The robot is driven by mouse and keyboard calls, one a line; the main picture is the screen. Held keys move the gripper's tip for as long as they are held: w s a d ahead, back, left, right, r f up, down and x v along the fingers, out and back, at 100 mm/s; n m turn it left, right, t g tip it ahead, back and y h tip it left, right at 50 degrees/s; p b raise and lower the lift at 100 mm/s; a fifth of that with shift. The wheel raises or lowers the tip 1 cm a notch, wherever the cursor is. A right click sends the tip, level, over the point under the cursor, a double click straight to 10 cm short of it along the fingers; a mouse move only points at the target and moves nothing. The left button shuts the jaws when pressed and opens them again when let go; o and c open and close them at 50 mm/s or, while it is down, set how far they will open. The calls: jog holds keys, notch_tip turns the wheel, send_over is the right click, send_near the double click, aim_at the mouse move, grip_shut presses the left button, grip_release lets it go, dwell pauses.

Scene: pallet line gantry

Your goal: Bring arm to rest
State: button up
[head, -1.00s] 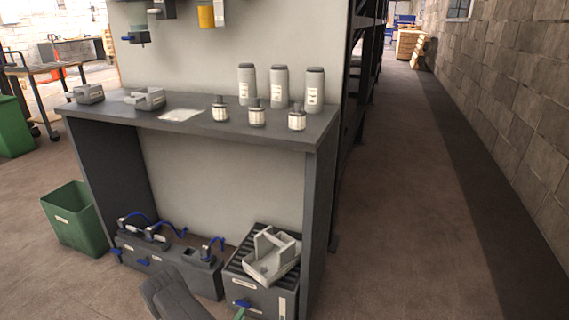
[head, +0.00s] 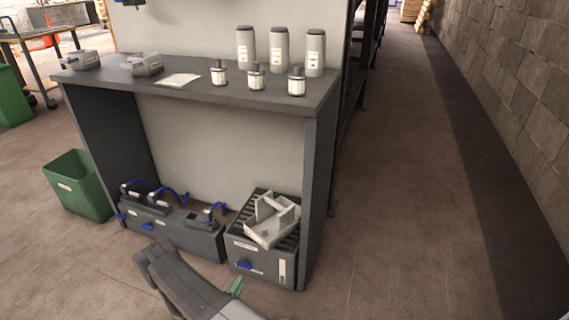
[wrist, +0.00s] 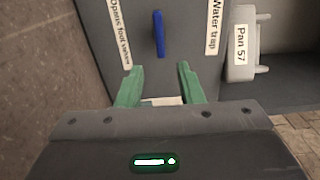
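My gripper (wrist: 159,80) shows two green fingers set apart in the wrist view, open, with no object gripped between them. In front of the fingers is the grey face of the water trap box (wrist: 187,70), with a blue lever (wrist: 159,34) on it; the fingers appear apart from the lever. In the head view a green part of my gripper (head: 236,287) shows low in the picture, in front of the water trap box (head: 262,261). My grey arm reaches in from the bottom edge and hides part of the gripper.
A pale pan (head: 270,222) lies tilted on the box; it also shows in the wrist view (wrist: 241,44). A grey unit with blue hoses (head: 172,229) stands left of it, under a bench (head: 200,92) holding canisters and small bottles. A green bin (head: 79,187) stands left. The right-hand floor is clear.

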aim_at(248, 269)
jog(key=shift+n, duration=0.5)
jog(key=b+x, duration=0.2)
jog(key=x, duration=0.5)
jog(key=shift+w+d, duration=0.15)
jog(key=shift+w, duration=0.15)
jog(key=n, duration=0.2)
jog(key=r+n, duration=0.1)
jog(key=n, duration=0.1)
jog(key=shift+n, duration=0.3)
